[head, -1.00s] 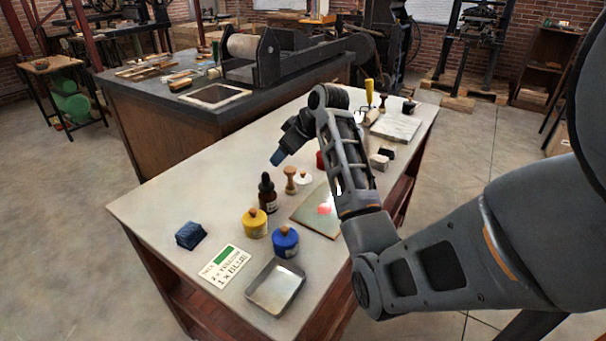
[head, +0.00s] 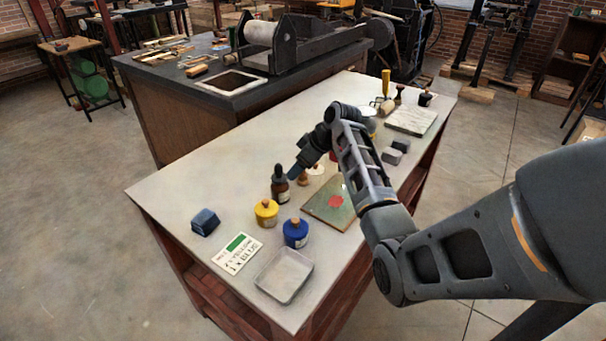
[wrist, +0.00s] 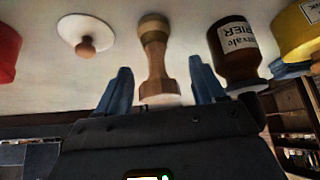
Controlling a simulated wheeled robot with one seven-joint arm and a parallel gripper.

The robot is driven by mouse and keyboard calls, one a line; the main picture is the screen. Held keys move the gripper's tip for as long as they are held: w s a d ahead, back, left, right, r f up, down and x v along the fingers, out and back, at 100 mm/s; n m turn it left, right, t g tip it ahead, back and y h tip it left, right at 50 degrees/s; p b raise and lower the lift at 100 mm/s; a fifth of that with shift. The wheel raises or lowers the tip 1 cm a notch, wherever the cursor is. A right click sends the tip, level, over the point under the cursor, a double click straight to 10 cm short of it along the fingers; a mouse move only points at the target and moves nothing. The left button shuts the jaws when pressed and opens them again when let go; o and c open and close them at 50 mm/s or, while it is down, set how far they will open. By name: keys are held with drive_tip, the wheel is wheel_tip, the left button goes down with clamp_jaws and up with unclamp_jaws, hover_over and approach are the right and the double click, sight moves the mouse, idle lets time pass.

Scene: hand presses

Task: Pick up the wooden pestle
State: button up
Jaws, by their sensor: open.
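The wooden pestle (wrist: 155,60) shows in the middle of the wrist view, narrow-waisted with wider ends. In the head view only a small part of the pestle (head: 303,181) shows, mostly hidden behind my gripper (head: 295,173). My gripper (wrist: 161,75) is open, with one blue fingertip to each side of the pestle's near end. Gaps show between the fingers and the pestle, and nothing is held. The pestle stands on the pale bench (head: 185,172).
A brown dropper bottle (wrist: 233,48) stands close beside the right finger in the wrist view, with a yellow jar (wrist: 300,32) beyond it. A white lid with wooden knob (wrist: 86,30) and a red thing (wrist: 6,55) are left. The bench's left end (head: 165,190) is clear.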

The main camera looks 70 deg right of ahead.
drive_tip(key=c, duration=1.1)
drive_tip(key=shift+r, duration=0.15)
